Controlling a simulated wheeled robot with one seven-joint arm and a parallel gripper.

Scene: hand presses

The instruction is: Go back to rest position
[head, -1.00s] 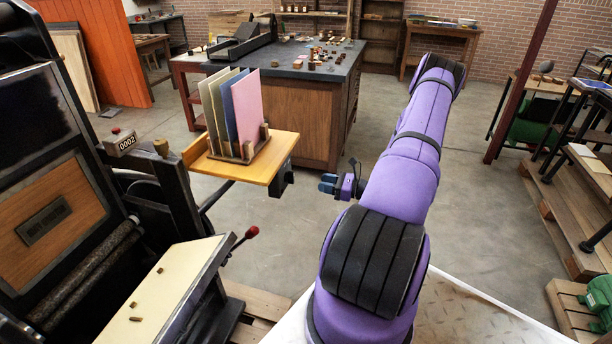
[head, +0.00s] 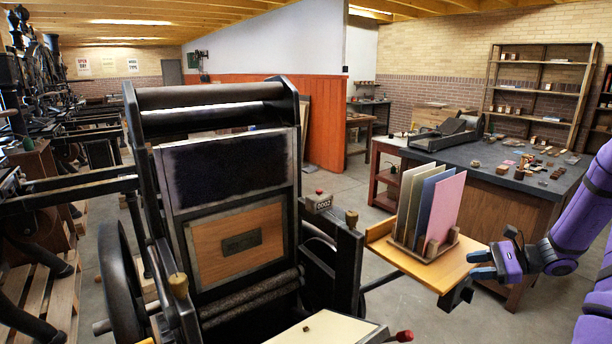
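My purple arm reaches in from the right edge of the head view. My gripper (head: 482,264), with blue-grey fingers, is at the right edge of the small wooden shelf (head: 412,264) on the press. I cannot tell from this angle whether it touches the shelf. The fingers appear small and side-on, so their gap is unclear; I see nothing held in them. On the shelf a wooden rack (head: 446,246) holds upright cards, among them a pink card (head: 447,208) and a blue card (head: 428,205).
The black hand press (head: 215,95) fills the middle, with a counter box (head: 318,202), a cream board (head: 330,332) and a red-knobbed lever (head: 403,336). A dark-topped workbench (head: 500,185) with small blocks stands behind my gripper. Open floor shows between press and bench.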

